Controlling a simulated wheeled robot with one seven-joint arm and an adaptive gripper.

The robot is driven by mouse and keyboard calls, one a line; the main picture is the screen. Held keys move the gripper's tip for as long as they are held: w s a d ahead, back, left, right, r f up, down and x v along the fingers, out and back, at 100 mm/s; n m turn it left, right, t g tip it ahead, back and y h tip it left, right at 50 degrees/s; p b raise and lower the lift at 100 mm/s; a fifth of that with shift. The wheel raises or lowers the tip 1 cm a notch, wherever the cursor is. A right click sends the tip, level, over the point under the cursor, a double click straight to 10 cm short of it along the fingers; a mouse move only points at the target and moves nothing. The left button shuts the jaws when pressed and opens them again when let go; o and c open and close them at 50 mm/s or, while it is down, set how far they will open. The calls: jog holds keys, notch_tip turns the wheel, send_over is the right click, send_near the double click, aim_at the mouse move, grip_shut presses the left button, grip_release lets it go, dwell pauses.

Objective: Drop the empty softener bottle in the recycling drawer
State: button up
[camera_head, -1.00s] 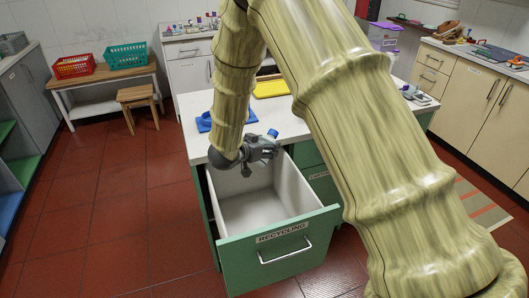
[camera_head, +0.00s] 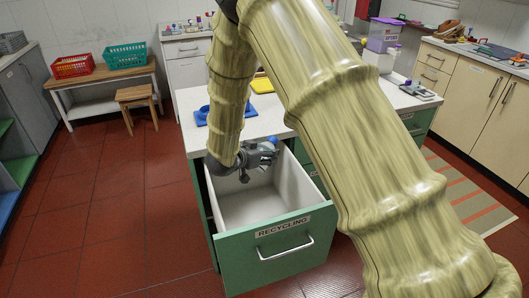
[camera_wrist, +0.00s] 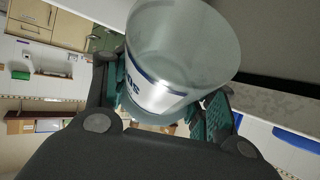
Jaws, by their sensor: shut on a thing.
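The recycling drawer (camera_head: 283,243) stands pulled out of the green cabinet, with a labelled front and a pale interior whose visible floor is bare. My gripper (camera_head: 262,157) is at the back of the drawer opening, near the counter edge. It is shut on the softener bottle, of which mainly the blue cap (camera_head: 272,140) shows in the head view. In the wrist view the bottle (camera_wrist: 178,55) is pale and translucent with a blue-and-white label band, tilted between the fingers. The fingers partly cover its lower part.
The white counter (camera_head: 305,117) behind the drawer holds a blue item (camera_head: 212,117) and a yellow item (camera_head: 262,86). My arm hides much of the counter. A wooden stool (camera_head: 137,98) and a table with red (camera_head: 73,66) and green baskets (camera_head: 126,55) stand far left.

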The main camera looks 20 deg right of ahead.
jog(key=o, duration=1)
jog(key=shift+a, duration=0.1)
jog(key=v, duration=1.2)
